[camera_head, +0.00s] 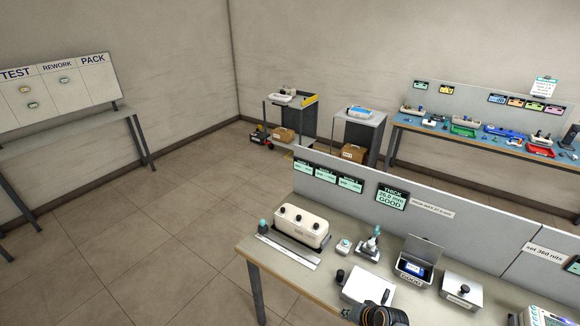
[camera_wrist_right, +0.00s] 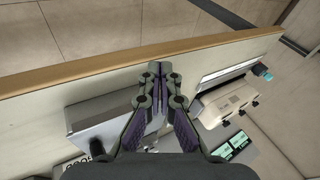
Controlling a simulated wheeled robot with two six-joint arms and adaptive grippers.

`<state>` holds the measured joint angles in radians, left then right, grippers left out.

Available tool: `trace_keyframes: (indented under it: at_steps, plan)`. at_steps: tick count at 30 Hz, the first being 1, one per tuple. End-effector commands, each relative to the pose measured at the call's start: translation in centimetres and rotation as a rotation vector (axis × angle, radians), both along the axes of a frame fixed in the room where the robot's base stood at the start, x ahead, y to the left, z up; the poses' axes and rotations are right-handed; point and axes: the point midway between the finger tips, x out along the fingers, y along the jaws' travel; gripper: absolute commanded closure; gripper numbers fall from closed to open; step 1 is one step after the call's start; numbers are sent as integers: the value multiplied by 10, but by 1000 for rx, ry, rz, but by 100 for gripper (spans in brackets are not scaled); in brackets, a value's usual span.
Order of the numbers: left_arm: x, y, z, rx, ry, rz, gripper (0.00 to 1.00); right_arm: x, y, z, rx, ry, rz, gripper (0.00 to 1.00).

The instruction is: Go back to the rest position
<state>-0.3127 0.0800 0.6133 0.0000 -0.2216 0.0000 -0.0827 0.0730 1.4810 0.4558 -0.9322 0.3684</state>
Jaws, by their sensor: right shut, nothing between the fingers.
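My right gripper (camera_wrist_right: 158,72) is shut, with its fingertips together and nothing between them. In the right wrist view it hangs over the front edge of the near bench, whose wooden edge strip (camera_wrist_right: 60,80) runs across the picture. In the head view my right wrist, dark with an orange ring, shows at the bottom, in front of the white box (camera_head: 367,285) on the bench; the fingers are hard to make out there. My left gripper is in neither view.
The near bench (camera_head: 270,262) carries a long white instrument (camera_head: 302,225), a small stand (camera_head: 372,243), an open grey case (camera_head: 418,262) and another white box (camera_head: 462,288). A grey partition (camera_head: 470,215) stands behind them. Open tiled floor (camera_head: 170,240) lies left of the bench.

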Motion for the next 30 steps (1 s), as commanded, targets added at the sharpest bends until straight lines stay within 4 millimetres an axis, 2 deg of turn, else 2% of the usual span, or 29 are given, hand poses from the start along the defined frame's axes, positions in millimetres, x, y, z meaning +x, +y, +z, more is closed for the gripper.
trace_keyframes:
  at_steps: [1,6,8,11,14,15,17,18,21,24,25,27,30]
  plan:
    - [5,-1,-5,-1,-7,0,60,-7,-3,-16,-15,11,2,100]
    - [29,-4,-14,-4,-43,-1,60,-34,-18,-70,-87,48,16,100]
    - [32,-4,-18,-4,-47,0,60,-47,-24,-92,-119,63,26,100]
    - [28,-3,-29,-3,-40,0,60,-77,-36,-135,-181,95,51,100]
    - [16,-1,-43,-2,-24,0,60,-122,-51,-190,-260,139,97,100]
    - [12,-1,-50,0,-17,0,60,-145,-58,-214,-297,160,125,100]
    - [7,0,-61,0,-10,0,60,-185,-69,-250,-354,192,179,100]
    - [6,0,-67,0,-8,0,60,-212,-75,-271,-390,212,218,100]
    - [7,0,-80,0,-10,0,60,-277,-87,-312,-461,256,320,100]
    - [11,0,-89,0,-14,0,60,-331,-95,-337,-507,288,413,100]
    - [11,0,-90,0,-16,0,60,-343,-97,-342,-515,294,434,100]
    - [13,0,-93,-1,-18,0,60,-366,-99,-349,-529,305,475,100]
    - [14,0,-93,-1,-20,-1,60,-380,-100,-352,-538,311,505,100]
